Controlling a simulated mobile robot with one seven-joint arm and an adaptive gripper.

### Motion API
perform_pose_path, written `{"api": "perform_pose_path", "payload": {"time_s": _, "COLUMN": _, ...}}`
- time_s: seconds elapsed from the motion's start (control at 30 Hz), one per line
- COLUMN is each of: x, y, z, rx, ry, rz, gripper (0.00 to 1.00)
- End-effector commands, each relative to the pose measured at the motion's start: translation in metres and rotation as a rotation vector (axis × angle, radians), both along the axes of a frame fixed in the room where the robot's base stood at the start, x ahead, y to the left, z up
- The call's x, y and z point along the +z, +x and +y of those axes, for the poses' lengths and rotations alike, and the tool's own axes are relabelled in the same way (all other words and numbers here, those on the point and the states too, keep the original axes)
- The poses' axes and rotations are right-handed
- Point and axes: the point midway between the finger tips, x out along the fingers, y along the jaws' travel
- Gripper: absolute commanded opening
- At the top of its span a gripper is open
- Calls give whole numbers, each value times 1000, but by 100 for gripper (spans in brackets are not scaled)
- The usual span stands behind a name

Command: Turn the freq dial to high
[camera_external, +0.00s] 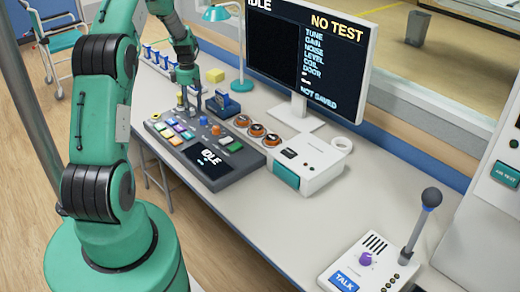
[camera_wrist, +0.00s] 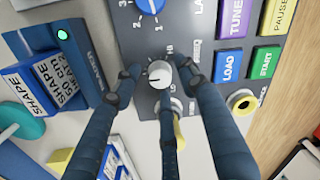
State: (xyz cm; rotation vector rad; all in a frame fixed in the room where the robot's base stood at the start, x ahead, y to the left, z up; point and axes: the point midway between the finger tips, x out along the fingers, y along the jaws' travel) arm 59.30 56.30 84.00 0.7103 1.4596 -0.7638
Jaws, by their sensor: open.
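A small grey-white knob (camera_wrist: 158,74), which appears to be the freq dial, sits on the dark console panel in the wrist view. Small lettering beside it is turned sideways and hard to read. My gripper (camera_wrist: 160,80) is open, with its dark blue fingers spread around the knob and the tips close to the panel. I cannot tell whether any finger touches it. The knob's pointer mark is too small to read surely. In the external view my gripper (camera_external: 189,104) points down at the far end of the console (camera_external: 225,180), and the knob is hidden there.
A blue SHAPE box (camera_wrist: 45,83) stands left of the fingers. A monitor (camera_external: 308,50) stands behind the console.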

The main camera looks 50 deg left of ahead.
Motion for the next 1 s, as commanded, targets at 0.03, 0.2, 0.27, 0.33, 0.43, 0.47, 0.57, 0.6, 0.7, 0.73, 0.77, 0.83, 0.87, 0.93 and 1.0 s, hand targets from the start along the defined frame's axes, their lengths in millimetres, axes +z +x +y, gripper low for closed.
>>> {"api": "perform_pose_path", "payload": {"time_s": 0.03, "x": 0, "y": 0, "z": 0, "rx": 0, "ry": 0, "rz": 0, "gripper": 42}}
{"api": "perform_pose_path", "payload": {"time_s": 0.2, "x": 0, "y": 0, "z": 0, "rx": 0, "ry": 0, "rz": 0, "gripper": 28}}
{"api": "perform_pose_path", "payload": {"time_s": 0.27, "x": 0, "y": 0, "z": 0, "rx": 0, "ry": 0, "rz": 0, "gripper": 16}}
{"api": "perform_pose_path", "payload": {"time_s": 0.33, "x": 0, "y": 0, "z": 0, "rx": 0, "ry": 0, "rz": 0, "gripper": 2}}
{"api": "perform_pose_path", "payload": {"time_s": 0.43, "x": 0, "y": 0, "z": 0, "rx": 0, "ry": 0, "rz": 0, "gripper": 0}}
{"api": "perform_pose_path", "payload": {"time_s": 0.47, "x": 0, "y": 0, "z": 0, "rx": -1, "ry": 0, "rz": 0, "gripper": 0}}
{"api": "perform_pose_path", "payload": {"time_s": 0.57, "x": 0, "y": 0, "z": 0, "rx": -5, "ry": -1, "rz": 1, "gripper": 0}}
{"api": "perform_pose_path", "payload": {"time_s": 0.6, "x": 0, "y": 0, "z": 0, "rx": -10, "ry": -1, "rz": 1, "gripper": 0}}
{"api": "perform_pose_path", "payload": {"time_s": 0.7, "x": 0, "y": 0, "z": 0, "rx": -27, "ry": -1, "rz": 1, "gripper": 0}}
{"api": "perform_pose_path", "payload": {"time_s": 0.73, "x": 0, "y": 0, "z": 0, "rx": -34, "ry": -1, "rz": 1, "gripper": 0}}
{"api": "perform_pose_path", "payload": {"time_s": 0.77, "x": 0, "y": 0, "z": 0, "rx": -43, "ry": 0, "rz": 1, "gripper": 0}}
{"api": "perform_pose_path", "payload": {"time_s": 0.83, "x": 0, "y": 0, "z": 0, "rx": -69, "ry": 0, "rz": 1, "gripper": 0}}
{"api": "perform_pose_path", "payload": {"time_s": 0.87, "x": 1, "y": 0, "z": 0, "rx": -83, "ry": -1, "rz": 1, "gripper": 0}}
{"api": "perform_pose_path", "payload": {"time_s": 0.93, "x": 1, "y": 0, "z": 0, "rx": -119, "ry": 0, "rz": 1, "gripper": 0}}
{"api": "perform_pose_path", "payload": {"time_s": 1.0, "x": 1, "y": 0, "z": 0, "rx": -162, "ry": -1, "rz": 1, "gripper": 0}}
